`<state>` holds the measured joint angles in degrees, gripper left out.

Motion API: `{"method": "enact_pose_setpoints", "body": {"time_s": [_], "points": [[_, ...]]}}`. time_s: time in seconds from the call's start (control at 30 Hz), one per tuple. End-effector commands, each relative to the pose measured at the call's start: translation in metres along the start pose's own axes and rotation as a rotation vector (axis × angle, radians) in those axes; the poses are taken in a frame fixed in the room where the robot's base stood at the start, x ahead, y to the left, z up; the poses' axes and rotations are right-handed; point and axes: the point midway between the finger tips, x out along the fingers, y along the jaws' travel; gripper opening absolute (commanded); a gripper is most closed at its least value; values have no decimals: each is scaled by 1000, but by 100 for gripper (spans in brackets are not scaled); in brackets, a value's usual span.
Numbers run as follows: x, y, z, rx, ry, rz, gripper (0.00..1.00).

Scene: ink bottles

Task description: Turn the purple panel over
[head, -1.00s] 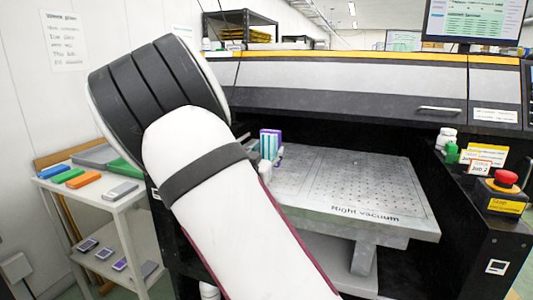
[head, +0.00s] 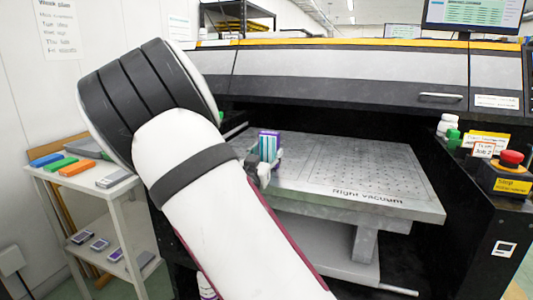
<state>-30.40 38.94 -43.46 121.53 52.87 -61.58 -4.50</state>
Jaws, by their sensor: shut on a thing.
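The purple panel (head: 269,146) stands upright over the left part of the grey vacuum table (head: 400,207). It shows teal and pale faces with purple at its top and edge. My gripper (head: 264,163) is shut on its lower part. My white arm hides part of the gripper and the table's near left corner. I cannot tell whether the panel's lower edge touches the table.
The rest of the vacuum table is bare. The dark printer housing (head: 345,72) spans above it. A red stop button (head: 511,158), bottles (head: 446,124) and cards stand at right. A white shelf (head: 80,182) with coloured slabs stands at left.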

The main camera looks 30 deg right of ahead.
Motion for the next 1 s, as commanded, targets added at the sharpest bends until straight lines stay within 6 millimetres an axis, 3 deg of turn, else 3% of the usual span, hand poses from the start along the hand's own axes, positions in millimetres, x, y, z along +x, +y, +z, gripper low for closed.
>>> {"method": "enact_pose_setpoints", "body": {"time_s": [0.13, 0.17, 0.27, 0.67, 0.77, 1.0], "points": [[0, 0, 0, 0, 0, 0, 21], [0, 0, 0, 0, 0, 0, 52], [0, 0, 0, 0, 0, 0, 73], [-5, 0, 0, 1, -1, -1, 73], [-16, -1, 0, 1, -2, -3, 73], [-64, -2, 0, 1, -2, -5, 73]]}}
